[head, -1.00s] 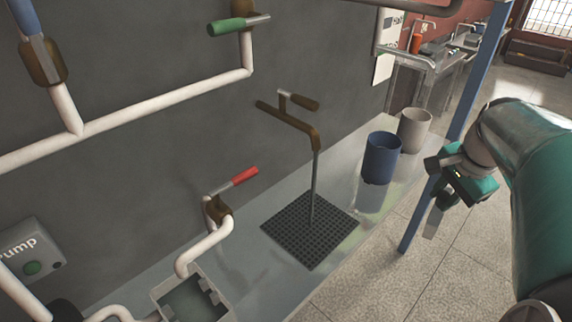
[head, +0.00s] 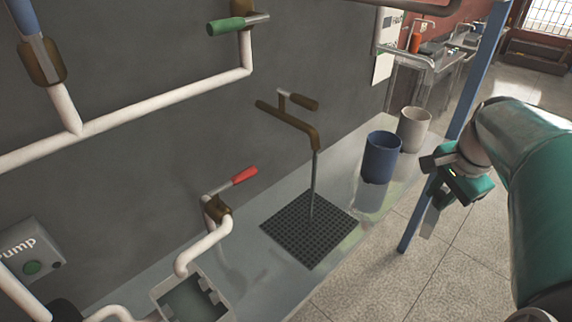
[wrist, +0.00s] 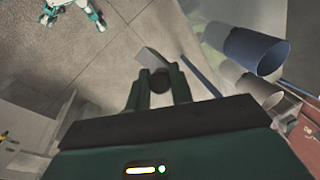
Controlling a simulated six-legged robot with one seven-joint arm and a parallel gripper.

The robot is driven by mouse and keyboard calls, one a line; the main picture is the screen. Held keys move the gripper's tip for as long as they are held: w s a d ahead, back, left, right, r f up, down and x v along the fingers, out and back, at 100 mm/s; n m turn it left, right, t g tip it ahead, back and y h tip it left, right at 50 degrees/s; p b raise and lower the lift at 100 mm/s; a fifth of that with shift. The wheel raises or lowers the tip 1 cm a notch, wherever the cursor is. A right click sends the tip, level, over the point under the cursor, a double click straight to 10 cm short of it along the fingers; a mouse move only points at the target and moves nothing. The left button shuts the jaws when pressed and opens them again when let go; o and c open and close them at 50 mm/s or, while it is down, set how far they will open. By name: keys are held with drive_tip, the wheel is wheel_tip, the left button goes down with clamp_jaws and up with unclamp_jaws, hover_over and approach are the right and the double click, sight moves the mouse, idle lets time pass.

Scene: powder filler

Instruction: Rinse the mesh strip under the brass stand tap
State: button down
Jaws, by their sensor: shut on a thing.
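The brass stand tap (head: 300,124) stands out from the dark wall in the head view, with a brown lever on top. A thin grey stream (head: 314,185) runs straight down from its spout to a black square grate (head: 282,233). My gripper (head: 437,205) is to the right of the tap and grate, out past the counter's front edge by the blue post. It is shut on a thin grey strip (head: 430,223), likely the mesh strip, which hangs below the fingers. In the wrist view the strip (wrist: 150,59) shows beyond a dark round part between the fingers.
A blue post (head: 412,228) rises close beside my gripper. A red-handled valve (head: 244,176) and white pipes are left of the grate.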

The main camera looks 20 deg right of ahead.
drive_tip(key=shift+s, duration=0.15)
drive_tip(key=s+a, duration=0.3)
drive_tip(key=s, duration=0.3)
drive_tip(key=shift+s+a, duration=0.4)
idle(1.4)
drive_tip(key=s+a+r, duration=0.2)
drive_tip(key=s+r, duration=0.2)
drive_tip(key=shift+s+a, duration=0.15)
drive_tip(key=shift+s, duration=0.05)
idle(0.4)
